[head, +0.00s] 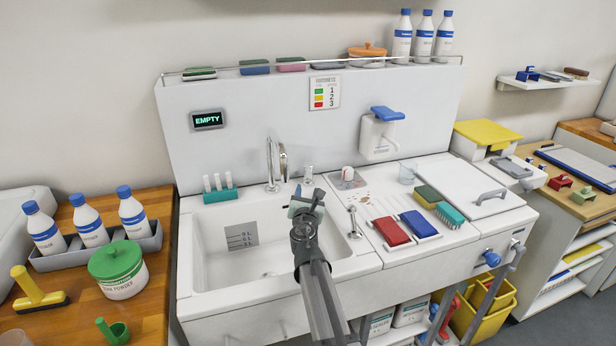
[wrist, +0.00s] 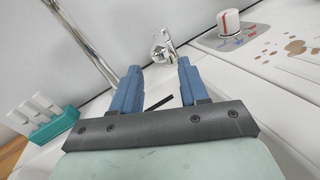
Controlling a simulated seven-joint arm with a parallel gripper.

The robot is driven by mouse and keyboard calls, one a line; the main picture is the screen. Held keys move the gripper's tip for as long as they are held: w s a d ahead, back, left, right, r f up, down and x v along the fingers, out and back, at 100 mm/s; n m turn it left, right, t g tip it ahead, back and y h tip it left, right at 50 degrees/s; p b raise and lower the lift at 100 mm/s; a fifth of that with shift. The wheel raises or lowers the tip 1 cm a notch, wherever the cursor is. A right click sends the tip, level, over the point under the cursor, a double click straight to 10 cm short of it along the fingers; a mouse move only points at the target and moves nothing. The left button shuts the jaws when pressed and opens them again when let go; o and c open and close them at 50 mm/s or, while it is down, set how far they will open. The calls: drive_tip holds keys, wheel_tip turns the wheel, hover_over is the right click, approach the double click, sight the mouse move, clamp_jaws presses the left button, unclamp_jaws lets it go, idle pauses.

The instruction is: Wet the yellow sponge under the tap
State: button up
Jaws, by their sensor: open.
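The yellow sponge (head: 428,196), with a darker greenish side, lies on the white counter right of the sink, beside a teal brush. The chrome tap (head: 271,166) stands at the sink's back edge; its pipe also crosses the left of the wrist view (wrist: 84,45). A small chrome fitting (head: 308,174) stands right of the tap and shows beyond my fingertips in the wrist view (wrist: 163,48). My gripper (head: 307,193) is open and empty above the back right of the sink (head: 215,268). Its blue fingers (wrist: 158,72) are apart, pointing toward the fitting. The sponge is outside the wrist view.
A red-and-white dial (head: 347,173) and brown spots are right of the fitting. Red (head: 390,231) and blue (head: 419,224) brushes, a teal brush (head: 449,215) and a clear cup (head: 407,173) occupy the right counter. A display (head: 207,120) reads EMPTY. A teal rack (head: 219,194) stands back left.

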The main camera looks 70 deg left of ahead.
sight(308, 173)
drive_tip(key=x, duration=1)
drive_tip(key=shift+w+a, duration=0.1)
drive_tip(key=shift+a, duration=0.15)
drive_tip(key=shift+c, duration=0.2)
clamp_jaws()
